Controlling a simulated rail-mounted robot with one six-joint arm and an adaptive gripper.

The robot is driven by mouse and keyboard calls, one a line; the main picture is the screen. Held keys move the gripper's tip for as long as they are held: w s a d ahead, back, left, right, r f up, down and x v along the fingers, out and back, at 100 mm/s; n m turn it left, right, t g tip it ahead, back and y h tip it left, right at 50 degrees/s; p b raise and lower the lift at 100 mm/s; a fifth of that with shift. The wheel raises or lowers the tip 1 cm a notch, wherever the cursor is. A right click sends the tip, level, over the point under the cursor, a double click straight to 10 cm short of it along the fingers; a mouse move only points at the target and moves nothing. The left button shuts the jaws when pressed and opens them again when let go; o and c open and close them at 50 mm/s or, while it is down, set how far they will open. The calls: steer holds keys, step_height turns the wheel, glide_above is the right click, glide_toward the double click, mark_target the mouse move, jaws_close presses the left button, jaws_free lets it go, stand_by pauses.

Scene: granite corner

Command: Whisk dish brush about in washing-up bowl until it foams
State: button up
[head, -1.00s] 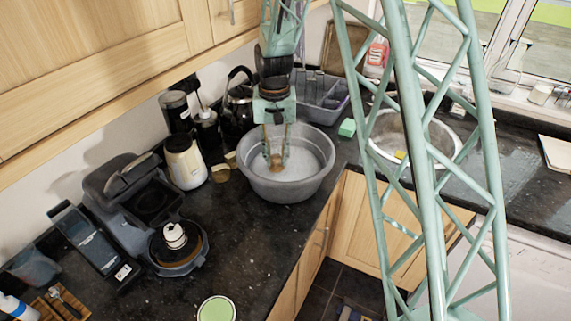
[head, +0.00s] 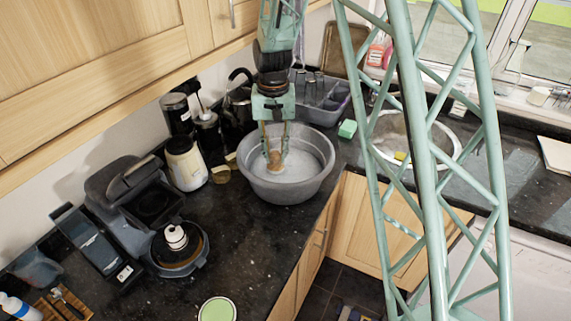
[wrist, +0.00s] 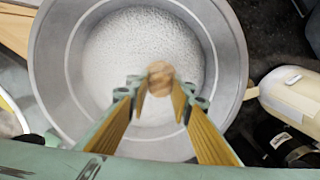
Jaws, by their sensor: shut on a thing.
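The grey washing-up bowl (head: 318,181) stands on the dark counter near its front corner. Whitish, foamy-looking liquid (wrist: 120,50) covers its floor in the wrist view. My gripper (head: 274,158) reaches down into the bowl from above. It is shut on the dish brush (head: 275,160), of which a round, tan wooden end shows between the fingertips. That end also shows in the wrist view (wrist: 160,72). The rest of the brush is hidden below the fingers and in the liquid. The bowl's rim surrounds my fingers without visible contact.
A cream jar (head: 186,163) and a black kettle (head: 238,105) stand left of the bowl. A grey dish rack (head: 325,100) is behind it. A green sponge (head: 347,128) and the sink (head: 395,130) are to the right. The counter edge drops off in front.

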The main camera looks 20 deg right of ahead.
step_height(320, 180, up, 11)
steer(key=p, duration=0.5)
stand_by(1.4)
steer(key=shift+r, duration=0.15)
stand_by(1.8)
steer(key=shift+r+p, duration=1.15)
steer(key=shift+r, duration=0.75)
steer(key=shift+s+a, duration=0.1)
